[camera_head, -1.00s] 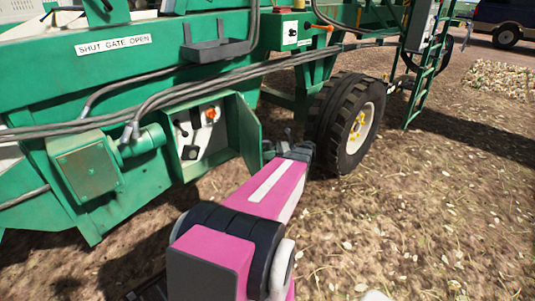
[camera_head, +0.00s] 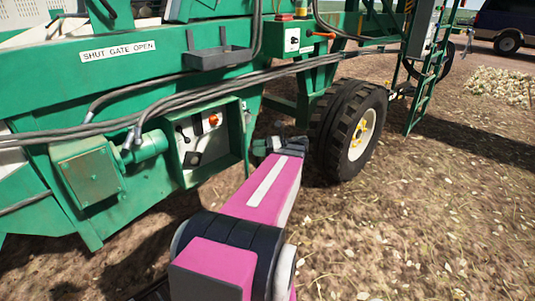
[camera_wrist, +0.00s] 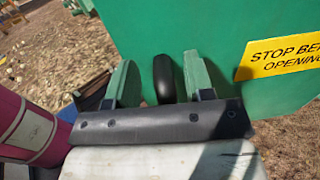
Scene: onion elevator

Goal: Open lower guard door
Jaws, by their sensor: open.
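The lower guard door (camera_head: 245,135) is a green panel at the right side of a recessed control box (camera_head: 204,140), low on the green machine. It stands open, seen nearly edge-on in the head view, so the box's inside shows. In the wrist view the door (camera_wrist: 205,25) fills the upper middle, with a yellow warning sticker (camera_wrist: 285,55). A black handle (camera_wrist: 164,78) on it lies between the two green fingers of my gripper (camera_wrist: 158,80), with gaps on both sides. My gripper is open. In the head view my gripper (camera_head: 266,144) is right beside the door, partly hidden.
A large black tyre (camera_head: 345,130) stands close to the right of my gripper. A green motor housing (camera_head: 90,175) juts out left of the box, and grey hoses (camera_head: 215,85) run above it. Open ground (camera_head: 420,220) lies to the right and in front.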

